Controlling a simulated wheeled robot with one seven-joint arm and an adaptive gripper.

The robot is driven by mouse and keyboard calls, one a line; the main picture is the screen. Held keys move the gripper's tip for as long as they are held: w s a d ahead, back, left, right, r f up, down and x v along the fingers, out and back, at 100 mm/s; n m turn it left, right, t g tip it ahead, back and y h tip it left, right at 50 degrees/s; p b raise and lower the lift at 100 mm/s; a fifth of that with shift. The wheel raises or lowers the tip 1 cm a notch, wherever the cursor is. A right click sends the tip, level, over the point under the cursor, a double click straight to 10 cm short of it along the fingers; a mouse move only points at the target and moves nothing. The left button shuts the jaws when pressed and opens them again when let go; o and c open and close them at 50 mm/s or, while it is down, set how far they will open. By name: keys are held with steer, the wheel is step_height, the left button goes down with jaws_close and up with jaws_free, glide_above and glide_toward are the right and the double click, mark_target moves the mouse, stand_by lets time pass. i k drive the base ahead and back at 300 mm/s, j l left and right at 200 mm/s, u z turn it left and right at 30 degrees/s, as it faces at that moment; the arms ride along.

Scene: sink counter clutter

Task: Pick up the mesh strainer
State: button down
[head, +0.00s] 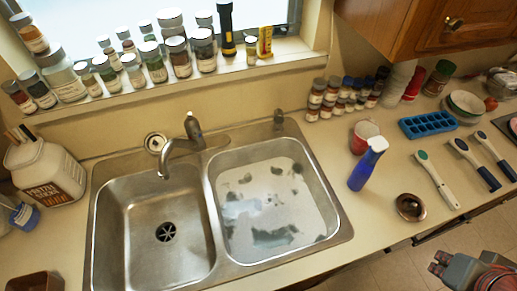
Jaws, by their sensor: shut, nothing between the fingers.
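A small round metal piece with a dark centre (155,143) lies on the sink's back ledge, left of the faucet; it looks most like the mesh strainer, but it is too small to be sure. My gripper (437,263) shows at the lower right, in front of the counter's edge and over the floor. Its fingers are shut and hold nothing. It is far from the round metal piece and touches nothing on the counter.
The double sink (212,205) fills the middle; its right basin holds cloudy water. The faucet (193,130) rises behind it. A blue spray bottle (364,168), a small brown bowl (410,208) and several brushes (437,180) stand or lie at right. Jars line the sill.

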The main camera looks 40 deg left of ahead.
mark_target(409, 206)
steer(key=u, duration=3.75)
steer(key=z, duration=3.7)
steer(key=i+l+u, duration=0.1)
steer(key=l+u, duration=0.15)
steer(key=l, duration=0.15)
steer(key=i+l+u, duration=0.1)
steer(key=l+u, duration=0.2)
steer(key=l, duration=0.1)
